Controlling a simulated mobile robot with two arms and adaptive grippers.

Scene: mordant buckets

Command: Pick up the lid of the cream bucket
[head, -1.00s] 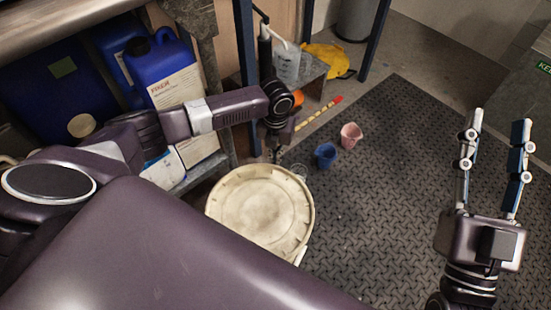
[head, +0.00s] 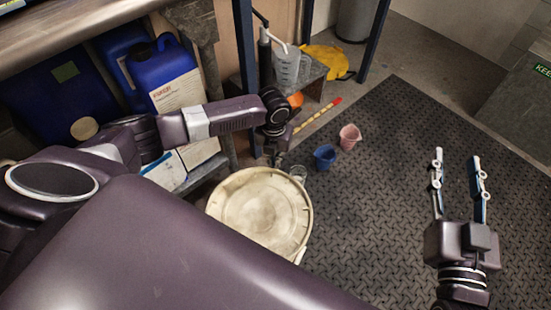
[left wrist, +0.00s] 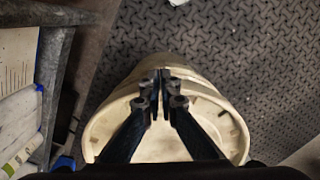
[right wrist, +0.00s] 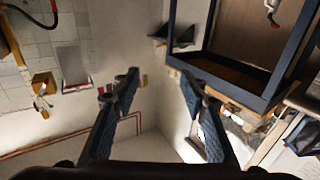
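The cream bucket (head: 298,256) stands on the floor at the middle, with its round cream lid (head: 255,208) on top. The lid's pale disc and raised rim also show in the left wrist view (left wrist: 165,147). My left gripper (head: 278,160) is at the lid's far rim. In the left wrist view its fingers (left wrist: 161,76) are brought together over the rim, with only a thin slit between them. I cannot tell whether any rim is pinched there. My right gripper (head: 456,158) is open and empty above the mat at the right.
A blue small bucket (head: 325,157) and a pink one (head: 350,136) stand on the dark mat (head: 400,150) beyond the cream bucket. A shelf with blue jugs (head: 165,65) borders the left. The mat's middle is open.

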